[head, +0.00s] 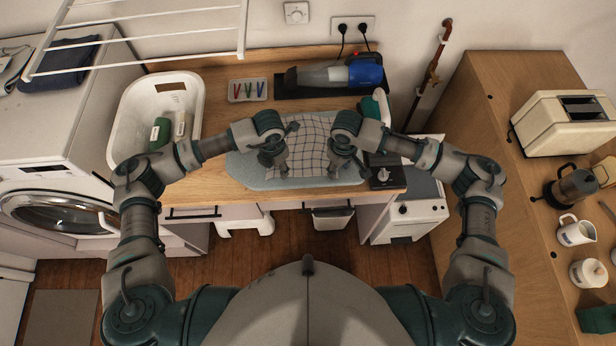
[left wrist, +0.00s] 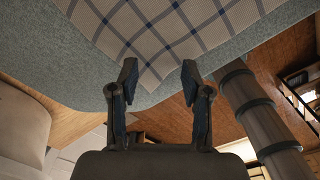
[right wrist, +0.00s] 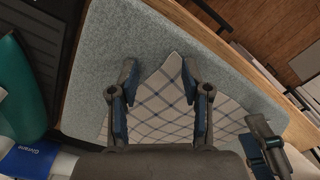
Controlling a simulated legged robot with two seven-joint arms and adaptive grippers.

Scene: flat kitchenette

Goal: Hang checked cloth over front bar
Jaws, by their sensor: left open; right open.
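The checked cloth (head: 311,132), white with dark blue lines, lies spread on a grey ironing pad (head: 244,172) on the worktop. My left gripper (head: 280,168) is open over the cloth's near left part; in the left wrist view a corner of the cloth (left wrist: 170,28) lies between and beyond the fingertips (left wrist: 158,82). My right gripper (head: 334,168) is open over its near right part; in the right wrist view the cloth (right wrist: 165,108) shows between the fingers (right wrist: 158,80). Contact cannot be told. A white drying rack is at the upper left, its front bar (head: 135,67) bare.
A white basket (head: 114,125) with bottles stands left of the pad. A peg tray (head: 247,90) and a blue handheld vacuum (head: 365,70) lie behind it. A teal iron (head: 376,105) is at the right. A washing machine (head: 62,150) stands beneath the rack.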

